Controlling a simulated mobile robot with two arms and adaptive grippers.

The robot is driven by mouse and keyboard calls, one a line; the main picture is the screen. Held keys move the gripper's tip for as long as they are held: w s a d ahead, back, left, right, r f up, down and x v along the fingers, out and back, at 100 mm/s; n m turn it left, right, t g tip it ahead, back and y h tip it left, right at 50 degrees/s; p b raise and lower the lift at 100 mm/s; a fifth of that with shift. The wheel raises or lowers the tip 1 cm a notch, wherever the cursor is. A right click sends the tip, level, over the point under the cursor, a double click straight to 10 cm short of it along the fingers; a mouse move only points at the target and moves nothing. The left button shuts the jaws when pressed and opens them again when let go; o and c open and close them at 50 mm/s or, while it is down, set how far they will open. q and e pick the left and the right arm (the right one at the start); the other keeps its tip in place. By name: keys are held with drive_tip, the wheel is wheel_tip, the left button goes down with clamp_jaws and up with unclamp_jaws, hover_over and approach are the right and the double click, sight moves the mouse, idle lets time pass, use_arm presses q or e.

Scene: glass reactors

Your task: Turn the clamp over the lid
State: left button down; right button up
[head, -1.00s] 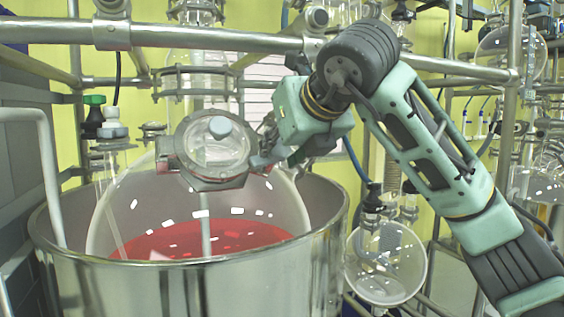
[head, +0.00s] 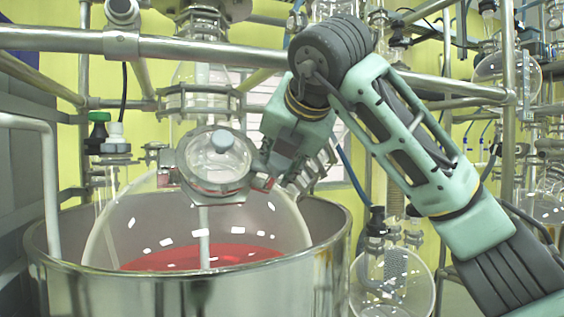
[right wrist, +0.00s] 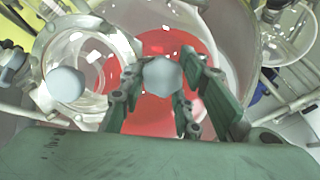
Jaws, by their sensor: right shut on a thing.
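The round glass lid (head: 232,160) with a grey knob (head: 221,141) sits on the neck of the large glass vessel, tilted toward me. A grey metal clamp ring (head: 183,176) runs around it. The lid also shows at the left in the right wrist view (right wrist: 92,55). My right gripper (head: 264,182) is at the right edge of the clamp. In the right wrist view my right gripper (right wrist: 162,88) is shut on the clamp's rounded grey handle end (right wrist: 162,76), which lies between its fingers. The exact contact is partly hidden. My left gripper is out of view.
The glass vessel (head: 130,215) holds red liquid (head: 240,257) and sits in a steel tub (head: 110,285). A steel bar (head: 60,39) crosses above the lid. A round flask (head: 375,290) hangs right of the tub. Bottles and tubing crowd the left and back.

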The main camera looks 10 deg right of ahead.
drive_tip(key=shift+a, duration=0.15)
drive_tip(key=o, duration=1.1)
drive_tip(key=shift+a, duration=0.2)
drive_tip(key=shift+c, duration=0.2)
drive_tip(key=shift+d, duration=0.15)
drive_tip(key=shift+s+r, duration=0.15)
drive_tip(key=v, duration=1.1)
drive_tip(key=shift+s, duration=0.3)
